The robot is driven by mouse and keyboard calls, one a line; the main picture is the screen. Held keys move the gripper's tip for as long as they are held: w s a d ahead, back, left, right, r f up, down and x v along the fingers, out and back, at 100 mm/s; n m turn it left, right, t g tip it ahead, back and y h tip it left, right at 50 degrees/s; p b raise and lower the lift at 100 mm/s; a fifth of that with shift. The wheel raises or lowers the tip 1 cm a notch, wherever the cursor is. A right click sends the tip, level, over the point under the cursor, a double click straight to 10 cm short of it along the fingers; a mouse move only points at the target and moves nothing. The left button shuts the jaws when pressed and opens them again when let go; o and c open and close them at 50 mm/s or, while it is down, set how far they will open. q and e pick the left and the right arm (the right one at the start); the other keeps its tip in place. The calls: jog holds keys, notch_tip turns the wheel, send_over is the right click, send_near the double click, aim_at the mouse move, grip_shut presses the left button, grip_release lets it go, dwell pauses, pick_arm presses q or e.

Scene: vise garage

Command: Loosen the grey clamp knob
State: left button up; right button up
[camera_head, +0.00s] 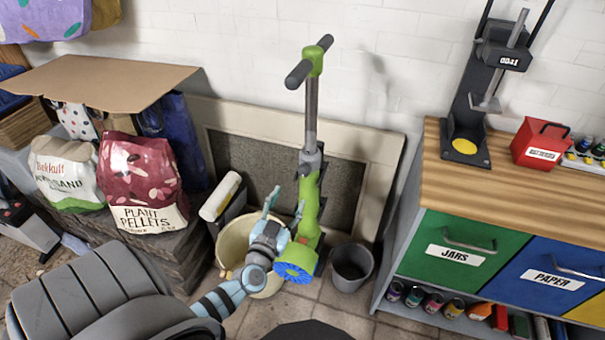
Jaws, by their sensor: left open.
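A green upright machine (310,200) with a grey pole and a T-shaped handle (309,62) stands against the back wall. A grey clamp part (311,157) sits where the pole meets the green lower body; its knob is too small to make out clearly. My left gripper (285,205) comes up from the lower left with its two light-blue fingers spread apart. It is empty and lies below and left of the clamp in the picture, close to the green body. I cannot tell whether it touches the body. My right gripper is out of view.
A cream bucket (232,240) stands behind my left gripper, and a dark grey bucket (352,266) stands to the right. Filled bags, one a plant pellets bag (142,185), are at left. A wooden-topped cabinet (500,190) bounds the right side. Some tiled floor is free in front.

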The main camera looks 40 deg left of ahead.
aim_at(303, 173)
pick_arm(q)
jog(key=b+x, duration=0.1)
jog(key=x, duration=0.2)
jog(key=b+x, duration=0.1)
jog(key=x, duration=0.3)
jog(key=b+x, duration=0.1)
jog(key=x, duration=0.3)
jog(key=shift+f, duration=0.35)
jog(key=shift+w+a+r, duration=0.15)
jog(key=shift+w, duration=0.35)
jog(key=c, duration=1.1)
